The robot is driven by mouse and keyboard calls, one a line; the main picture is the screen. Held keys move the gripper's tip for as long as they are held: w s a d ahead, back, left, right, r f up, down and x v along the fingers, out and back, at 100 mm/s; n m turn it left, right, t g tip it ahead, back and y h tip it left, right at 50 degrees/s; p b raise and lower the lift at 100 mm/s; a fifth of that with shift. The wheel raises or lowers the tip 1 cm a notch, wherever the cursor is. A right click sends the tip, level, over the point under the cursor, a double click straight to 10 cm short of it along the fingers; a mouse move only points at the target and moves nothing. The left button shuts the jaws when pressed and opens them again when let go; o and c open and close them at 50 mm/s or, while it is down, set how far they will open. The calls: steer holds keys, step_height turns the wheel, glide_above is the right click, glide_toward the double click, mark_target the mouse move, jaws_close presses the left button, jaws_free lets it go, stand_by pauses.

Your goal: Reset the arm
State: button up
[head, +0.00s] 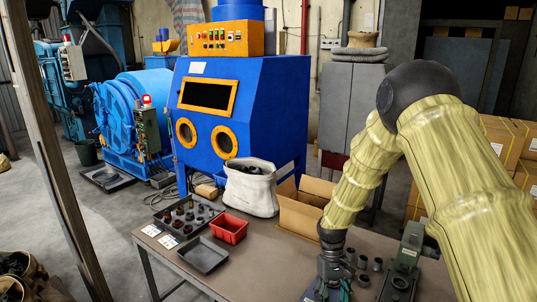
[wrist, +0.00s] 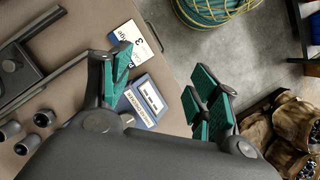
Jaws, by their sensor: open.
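My arm (head: 436,140), in a yellowish ribbed sleeve, reaches down from the right side of the head view to the table. My gripper (head: 328,290) hangs over the table's front part, partly cut off by the lower picture edge. In the wrist view my gripper (wrist: 160,78) has its green-padded fingers spread wide apart with nothing between them. Whether the fingers touch anything cannot be told.
The brown table (head: 262,262) holds a grey tray (head: 202,255), a red bin (head: 229,228), a black parts tray (head: 187,217), a white sack (head: 250,190), an open carton (head: 303,205) and several grey cylinders (head: 362,262). A green device (head: 405,262) stands right of my gripper. A blue blasting cabinet (head: 275,100) stands behind.

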steer(key=s+f+t+b, duration=0.1)
steer(key=s+f+b, duration=0.1)
steer(key=s+f, duration=0.65)
steer(key=s+f+b, duration=0.2)
steer(key=s+f, duration=0.4)
steer(key=f, duration=0.6)
steer(key=s+d+f+m+t+b, duration=0.1)
steer(key=s+f, duration=0.4)
steer(key=s, duration=0.7)
steer(key=s+d+f+m+t+b, duration=0.1)
steer(key=s+f+b, duration=0.3)
steer(key=s, duration=0.8)
steer(key=shift+s+d+f+t+b, duration=0.15)
steer(key=shift+d+f+t+b, duration=0.3)
steer(key=shift+d, duration=0.3)
